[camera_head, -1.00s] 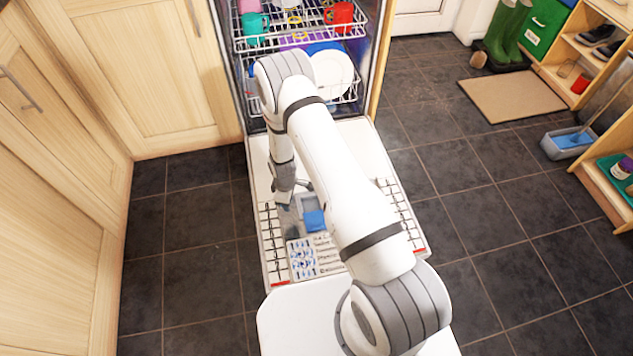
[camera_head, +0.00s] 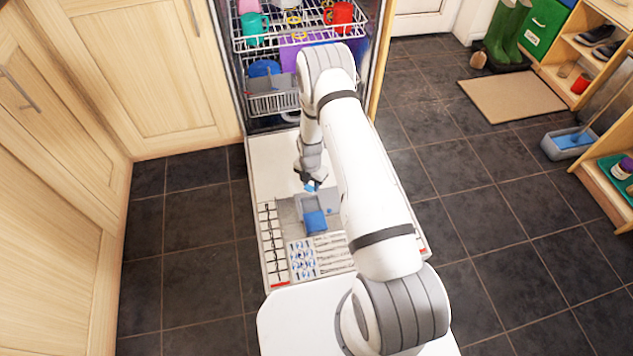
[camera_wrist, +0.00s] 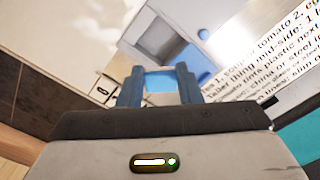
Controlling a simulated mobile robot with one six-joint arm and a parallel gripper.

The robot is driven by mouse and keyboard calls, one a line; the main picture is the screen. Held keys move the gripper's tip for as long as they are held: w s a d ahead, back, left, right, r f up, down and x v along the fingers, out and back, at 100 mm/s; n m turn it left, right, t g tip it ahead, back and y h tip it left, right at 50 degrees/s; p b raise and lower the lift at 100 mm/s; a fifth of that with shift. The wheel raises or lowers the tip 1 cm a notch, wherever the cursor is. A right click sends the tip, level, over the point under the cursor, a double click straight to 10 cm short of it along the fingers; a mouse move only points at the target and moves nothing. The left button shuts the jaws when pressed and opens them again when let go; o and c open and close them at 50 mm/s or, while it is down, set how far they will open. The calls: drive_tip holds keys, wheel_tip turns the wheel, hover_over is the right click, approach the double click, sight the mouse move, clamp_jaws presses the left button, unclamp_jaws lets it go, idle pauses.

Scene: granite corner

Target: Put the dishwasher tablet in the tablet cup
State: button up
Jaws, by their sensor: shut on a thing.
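My gripper (camera_head: 311,187) is shut on the dishwasher tablet (camera_head: 311,185), a small light-blue block, held above the open dishwasher door. The wrist view shows the tablet (camera_wrist: 160,86) between the two blue-grey fingers. The tablet cup (camera_head: 305,203) is a grey recess in the dispenser on the door; it also shows in the wrist view (camera_wrist: 168,45), beyond the fingertips. A blue flap (camera_head: 315,222) stands at the cup's near side. The tablet is apart from the cup, a little to its far side in the head view. The exact height gap is hard to tell.
The open dishwasher door (camera_head: 272,165) lies flat, with printed labels near its front edge. Racks with cups (camera_head: 339,15) and dishes stand behind it. Wooden cabinets (camera_head: 130,70) are on the left. Dark floor tiles (camera_head: 480,210) are clear on the right.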

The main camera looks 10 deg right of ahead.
drive_tip(key=shift+w+d+f+b, duration=0.1)
drive_tip(key=shift+w+f+b, duration=0.05)
drive_tip(key=shift+b, duration=0.2)
drive_tip(key=shift+f+b, duration=4.65)
drive_tip(key=shift+f, duration=1.1)
drive_tip(key=o, duration=0.7)
drive_tip(key=shift+c, duration=1.1)
drive_tip(key=shift+r, duration=0.1)
wheel_tip(320, 180, up, 9)
drive_tip(key=p, duration=0.5)
